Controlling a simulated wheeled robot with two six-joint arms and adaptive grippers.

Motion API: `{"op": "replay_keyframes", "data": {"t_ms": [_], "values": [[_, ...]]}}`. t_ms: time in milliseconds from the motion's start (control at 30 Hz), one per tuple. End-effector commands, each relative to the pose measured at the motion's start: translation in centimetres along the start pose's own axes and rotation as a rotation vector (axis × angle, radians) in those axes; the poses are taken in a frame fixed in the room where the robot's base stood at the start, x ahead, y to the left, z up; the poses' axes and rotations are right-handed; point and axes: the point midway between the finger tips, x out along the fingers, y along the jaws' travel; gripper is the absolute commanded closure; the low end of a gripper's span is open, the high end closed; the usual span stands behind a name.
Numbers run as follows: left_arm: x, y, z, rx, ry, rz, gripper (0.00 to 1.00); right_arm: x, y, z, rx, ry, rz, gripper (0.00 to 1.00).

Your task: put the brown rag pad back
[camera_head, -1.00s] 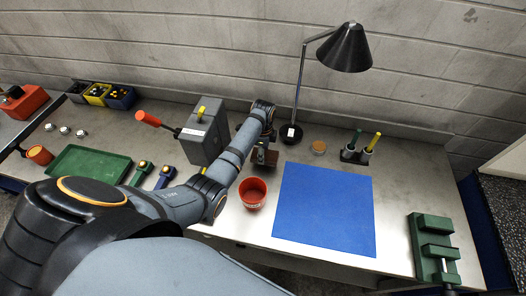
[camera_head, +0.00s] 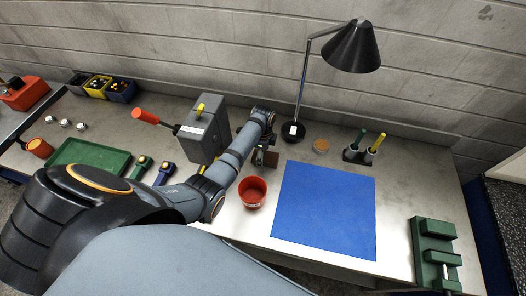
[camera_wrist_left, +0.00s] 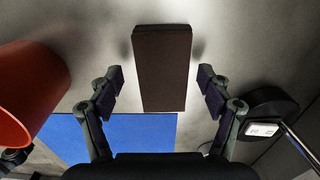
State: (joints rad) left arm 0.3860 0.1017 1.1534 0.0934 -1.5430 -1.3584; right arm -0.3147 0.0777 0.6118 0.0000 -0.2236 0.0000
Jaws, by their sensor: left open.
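The brown rag pad (camera_wrist_left: 162,68) is a dark brown slab in the left wrist view, lying ahead of my left gripper (camera_wrist_left: 161,92). Its near end reaches between the two open fingertips, with a gap on each side, and neither finger visibly touches it. In the head view the pad (camera_head: 271,158) shows only in part beside my left gripper (camera_head: 259,156), behind the red cup. My wrist hides some of it. My right gripper is in neither view.
The red cup (camera_head: 252,191) stands close to the gripper. The blue mat (camera_head: 325,210) is clear. A desk lamp base (camera_head: 293,132) stands behind. A grey box (camera_head: 202,130) is left of the wrist. A green vise (camera_head: 435,250) sits at right.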

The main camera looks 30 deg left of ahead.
Motion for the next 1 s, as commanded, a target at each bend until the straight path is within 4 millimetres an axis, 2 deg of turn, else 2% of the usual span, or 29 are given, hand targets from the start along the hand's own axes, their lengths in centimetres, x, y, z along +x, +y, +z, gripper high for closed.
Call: {"op": "replay_keyframes", "data": {"t_ms": [133, 233, 400, 533, 700, 1000], "values": [[-2.0, -0.1, 0.0, 0.0, 0.001, -0.006, 0.22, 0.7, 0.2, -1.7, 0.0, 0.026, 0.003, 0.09], [-4.5, -0.2, 0.0, 0.0, 0.001, -0.007, 0.22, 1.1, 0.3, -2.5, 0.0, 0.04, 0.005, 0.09], [-8.5, -0.1, 0.0, 0.0, 0.001, -0.006, 0.22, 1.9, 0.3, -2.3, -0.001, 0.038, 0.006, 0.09], [-10.6, -0.1, 0.0, 0.0, 0.0, -0.004, 0.22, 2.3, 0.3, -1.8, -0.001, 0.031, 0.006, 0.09], [-11.8, 0.0, 0.0, 0.0, 0.0, -0.001, 0.22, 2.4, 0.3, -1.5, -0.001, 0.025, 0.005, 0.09], [-11.8, 0.0, 0.0, 0.0, 0.0, -0.001, 0.22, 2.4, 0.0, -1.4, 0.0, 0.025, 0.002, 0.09]]}}
